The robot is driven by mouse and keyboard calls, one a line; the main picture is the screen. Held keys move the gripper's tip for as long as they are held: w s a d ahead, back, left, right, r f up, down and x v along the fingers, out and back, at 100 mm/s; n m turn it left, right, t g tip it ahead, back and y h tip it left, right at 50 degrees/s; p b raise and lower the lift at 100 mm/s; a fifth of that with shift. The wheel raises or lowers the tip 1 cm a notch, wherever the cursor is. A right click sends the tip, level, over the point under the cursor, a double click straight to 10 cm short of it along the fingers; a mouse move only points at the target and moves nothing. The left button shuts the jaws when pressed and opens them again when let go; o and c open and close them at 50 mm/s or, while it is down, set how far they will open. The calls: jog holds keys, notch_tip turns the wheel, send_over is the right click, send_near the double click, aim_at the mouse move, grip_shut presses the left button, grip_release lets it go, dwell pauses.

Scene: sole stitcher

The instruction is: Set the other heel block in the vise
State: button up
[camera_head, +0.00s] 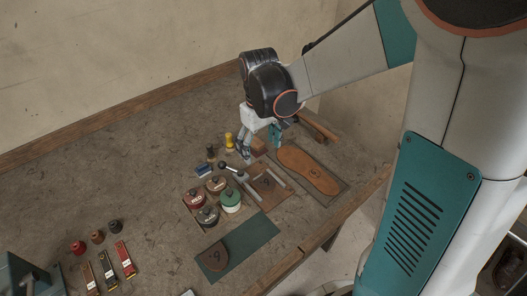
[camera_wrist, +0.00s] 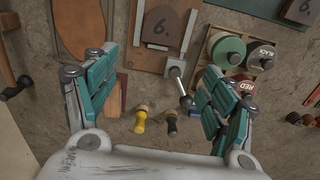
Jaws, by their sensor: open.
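My gripper (camera_head: 259,145) is open and empty, pointing down above the back of the bench. In the wrist view its spread fingers (camera_wrist: 157,78) have bare bench and part of the vise between them. The vise (camera_wrist: 183,62) is a brown board with metal rails and a ball-ended lever. One dark heel block marked 6 (camera_wrist: 160,25) lies between the rails; it also shows in the head view (camera_head: 266,181). Another heel block marked 6 (camera_head: 215,257) lies on the green mat (camera_head: 248,250) at the front, apart from my gripper. This block shows partly at the wrist view's upper right (camera_wrist: 302,10).
A sole (camera_head: 309,170) lies on a grey mat right of the vise.

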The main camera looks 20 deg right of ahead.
jog(key=s+r+m+t, duration=0.3)
jog(key=s+r+t, duration=0.4)
jog(key=s+r, duration=0.4)
jog(key=s, duration=0.4)
dwell(1.1)
